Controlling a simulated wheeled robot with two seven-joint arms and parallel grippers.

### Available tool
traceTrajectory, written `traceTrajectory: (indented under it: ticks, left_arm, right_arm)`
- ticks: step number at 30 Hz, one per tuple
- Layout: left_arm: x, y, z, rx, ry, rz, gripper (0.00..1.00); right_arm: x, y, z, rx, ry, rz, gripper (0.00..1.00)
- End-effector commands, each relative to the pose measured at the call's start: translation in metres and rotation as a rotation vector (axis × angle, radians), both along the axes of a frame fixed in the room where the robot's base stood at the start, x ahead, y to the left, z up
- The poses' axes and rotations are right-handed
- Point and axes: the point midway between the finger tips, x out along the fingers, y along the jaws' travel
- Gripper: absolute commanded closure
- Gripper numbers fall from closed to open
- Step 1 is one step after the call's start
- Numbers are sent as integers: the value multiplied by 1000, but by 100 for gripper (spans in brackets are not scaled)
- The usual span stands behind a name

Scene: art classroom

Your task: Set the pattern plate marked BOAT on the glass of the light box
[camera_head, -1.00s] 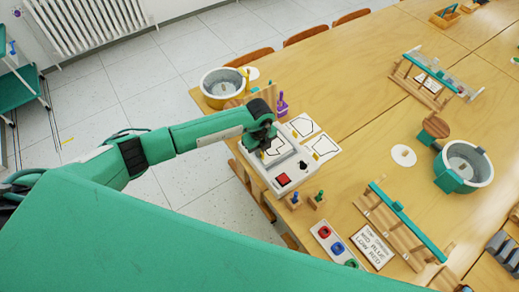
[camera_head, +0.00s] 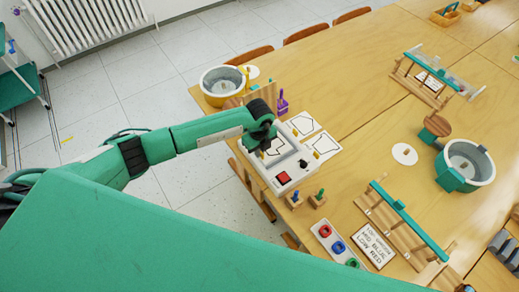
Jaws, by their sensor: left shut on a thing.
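The light box (camera_head: 294,172) is a white box with a red square button near the table's left edge. My left gripper (camera_head: 264,142) is over it, pointing down, and is shut on a pattern plate (camera_head: 276,151), a white plate with a dark outline. This plate is over the glass; I cannot tell whether it touches. The markings are too small to read, so I cannot tell which says BOAT. The fingertips are mostly hidden. My right gripper is not in view.
A grey and yellow bucket (camera_head: 222,84) and a purple-handled tool (camera_head: 283,103) stand behind the box. Small wooden blocks with pegs (camera_head: 317,199) and a tray of coloured pieces (camera_head: 338,246) are in front. The table middle to the right has free room.

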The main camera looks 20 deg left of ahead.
Motion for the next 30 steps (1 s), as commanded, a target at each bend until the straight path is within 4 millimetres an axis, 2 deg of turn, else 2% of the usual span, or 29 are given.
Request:
traceTrajectory:
  ticks: [9,10,12,14,23,26,30]
  left_arm:
    - [0,0,0,0,0,0,100]
    - [0,0,0,0,0,0,90]
    - [0,0,0,0,0,0,76]
    - [0,0,0,0,0,0,68]
    - [0,0,2,-1,-1,0,68]
    - [1,0,8,0,-1,1,68]
    - [1,0,31,-1,-5,-2,68]
  right_arm:
    - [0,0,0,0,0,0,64]
    - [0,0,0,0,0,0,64]
    - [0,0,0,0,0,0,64]
    - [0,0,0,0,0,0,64]
    - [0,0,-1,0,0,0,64]
    - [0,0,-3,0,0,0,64]
    - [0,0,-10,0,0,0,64]
